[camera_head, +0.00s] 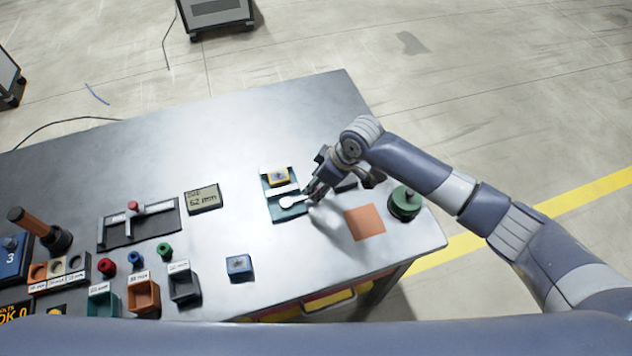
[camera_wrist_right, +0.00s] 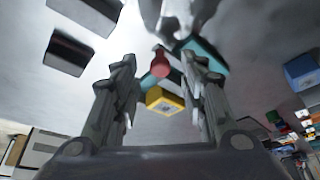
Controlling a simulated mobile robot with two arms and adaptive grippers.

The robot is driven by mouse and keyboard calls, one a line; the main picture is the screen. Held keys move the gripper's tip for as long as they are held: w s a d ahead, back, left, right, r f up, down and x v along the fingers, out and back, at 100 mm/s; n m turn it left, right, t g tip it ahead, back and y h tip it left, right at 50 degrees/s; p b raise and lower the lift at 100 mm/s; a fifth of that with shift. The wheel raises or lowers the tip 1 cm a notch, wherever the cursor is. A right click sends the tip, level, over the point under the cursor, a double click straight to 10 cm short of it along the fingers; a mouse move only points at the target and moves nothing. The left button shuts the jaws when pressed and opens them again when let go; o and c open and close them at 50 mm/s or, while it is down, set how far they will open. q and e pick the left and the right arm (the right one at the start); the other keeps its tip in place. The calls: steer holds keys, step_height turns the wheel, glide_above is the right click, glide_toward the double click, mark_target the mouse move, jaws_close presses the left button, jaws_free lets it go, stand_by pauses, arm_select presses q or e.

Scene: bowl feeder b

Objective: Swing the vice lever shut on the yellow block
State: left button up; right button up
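The vice (camera_head: 272,208) is a teal fixture on the right half of the table, with pale jaws. The yellow block (camera_head: 279,177) sits in its far part and also shows in the right wrist view (camera_wrist_right: 165,102). A pale lever (camera_head: 293,201) lies across the vice's near part, pointing right towards my gripper. My right gripper (camera_head: 314,191) is beside the lever's end. In the wrist view its fingers (camera_wrist_right: 162,78) stand apart, with a red knob (camera_wrist_right: 160,63) showing between them. Contact with the knob cannot be told. My left gripper is not in view.
An orange square (camera_head: 366,222) and a green round part (camera_head: 404,204) lie right of the vice. A blue block (camera_head: 239,267) is nearer. A display (camera_head: 203,198) and a gauge slide (camera_head: 138,224) are left, with small bins (camera_head: 143,295) in front. The table's far middle is clear.

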steer(key=shift+x, duration=0.8)
steer(key=shift+c, duration=0.3)
jaws_close()
